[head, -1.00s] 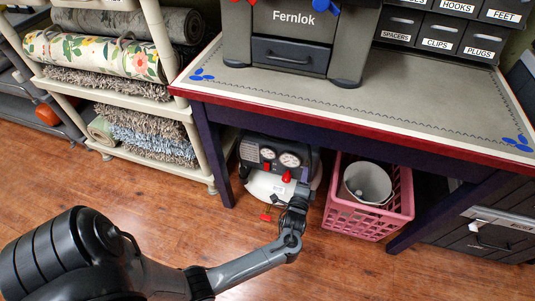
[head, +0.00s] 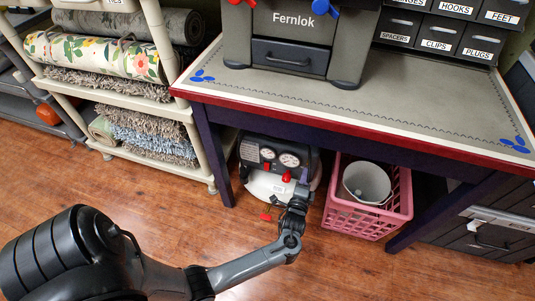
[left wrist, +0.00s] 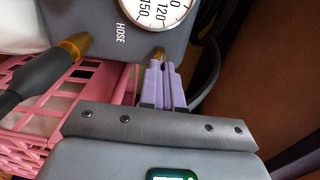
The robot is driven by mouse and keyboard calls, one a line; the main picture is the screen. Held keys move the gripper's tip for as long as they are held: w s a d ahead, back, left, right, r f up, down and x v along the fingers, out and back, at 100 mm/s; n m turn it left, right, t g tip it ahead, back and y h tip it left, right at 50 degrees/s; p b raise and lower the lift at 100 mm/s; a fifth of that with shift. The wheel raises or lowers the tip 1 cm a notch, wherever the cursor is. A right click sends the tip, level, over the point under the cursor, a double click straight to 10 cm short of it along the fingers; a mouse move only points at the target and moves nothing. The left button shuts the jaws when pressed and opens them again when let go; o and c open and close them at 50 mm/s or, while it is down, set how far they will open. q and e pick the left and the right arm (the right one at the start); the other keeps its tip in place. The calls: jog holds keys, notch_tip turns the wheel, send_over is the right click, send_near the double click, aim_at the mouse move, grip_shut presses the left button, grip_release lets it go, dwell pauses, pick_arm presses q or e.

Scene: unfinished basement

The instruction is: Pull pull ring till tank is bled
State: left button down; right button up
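The compressor, with its white tank (head: 262,187), stands on the floor under the bench. It has a dark panel with two round gauges and red knobs, and a red valve (head: 265,217) low at its front. My left gripper (head: 304,176) is at the right side of the panel. In the left wrist view its purple fingers (left wrist: 161,68) are close together, tips against a small brass fitting (left wrist: 159,53) beside a gauge (left wrist: 165,12). No pull ring shows clearly; I cannot tell whether one is between the fingers. My right gripper is out of view.
A pink crate (head: 345,212) holding a white bucket (head: 367,182) stands just right of the compressor. A black hose with a brass end (left wrist: 74,45) crosses the left wrist view. The bench top (head: 400,95) overhangs the compressor. Open floor lies in front.

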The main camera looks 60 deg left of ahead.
pick_arm(q)
jog(key=shift+s+d, duration=0.1)
dwell(6.6)
dwell(0.6)
jog(key=c, duration=1.3)
grip_release()
jog(key=shift+o, duration=0.2)
jog(key=shift+s+p, duration=0.15)
jog(key=shift+p, duration=0.15)
